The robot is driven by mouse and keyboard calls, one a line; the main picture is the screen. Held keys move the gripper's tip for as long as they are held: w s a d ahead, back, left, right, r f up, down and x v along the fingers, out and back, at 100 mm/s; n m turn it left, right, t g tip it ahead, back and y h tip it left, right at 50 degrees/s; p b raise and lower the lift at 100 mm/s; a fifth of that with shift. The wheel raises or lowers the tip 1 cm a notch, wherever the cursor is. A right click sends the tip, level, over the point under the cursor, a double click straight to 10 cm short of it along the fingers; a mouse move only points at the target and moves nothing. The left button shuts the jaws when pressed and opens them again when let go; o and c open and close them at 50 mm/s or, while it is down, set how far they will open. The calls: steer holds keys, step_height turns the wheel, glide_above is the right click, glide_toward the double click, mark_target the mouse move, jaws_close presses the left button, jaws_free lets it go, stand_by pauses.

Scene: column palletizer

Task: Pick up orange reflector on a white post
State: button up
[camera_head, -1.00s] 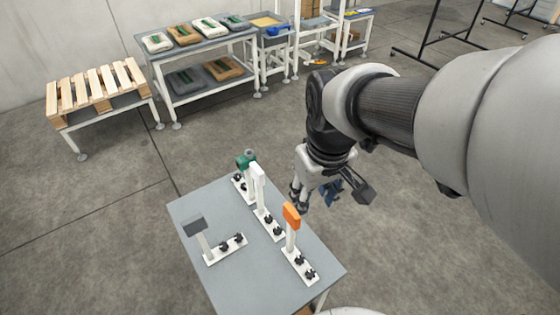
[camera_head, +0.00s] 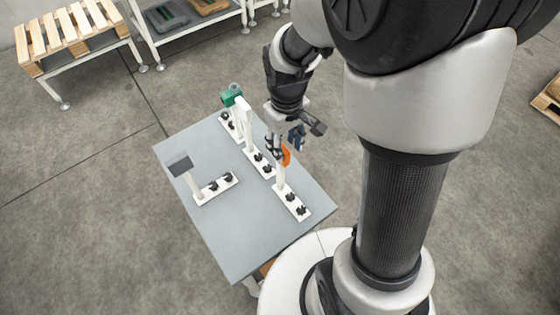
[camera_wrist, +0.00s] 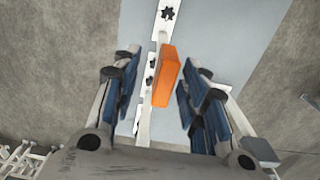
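The orange reflector (camera_head: 286,156) tops a white post (camera_head: 280,177) on a white base plate with black knobs, at the right side of the grey table. My gripper (camera_head: 279,148) is at the reflector and partly hides it in the head view. In the wrist view, the orange reflector (camera_wrist: 165,77) lies between the two blue-padded fingers of my gripper (camera_wrist: 160,95). The fingers are open, with a gap visible on both sides of the reflector.
The grey table (camera_head: 235,235) also holds a green-topped post (camera_head: 232,95), a tall white post (camera_head: 245,125) and a grey-topped post (camera_head: 180,163). A wooden pallet (camera_head: 65,32) rests on a stand at the upper left. The table's front left is clear.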

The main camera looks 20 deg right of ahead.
steer(key=f, duration=0.2)
steer(key=f+b, duration=0.1)
steer(key=f, duration=0.1)
steer(key=f+b, duration=0.1)
steer(key=f, duration=0.1)
steer(key=shift+s+a, duration=0.2)
steer(key=shift+a, duration=0.1)
steer(key=shift+r, duration=0.1)
steer(key=shift+c, duration=0.4)
jaws_close()
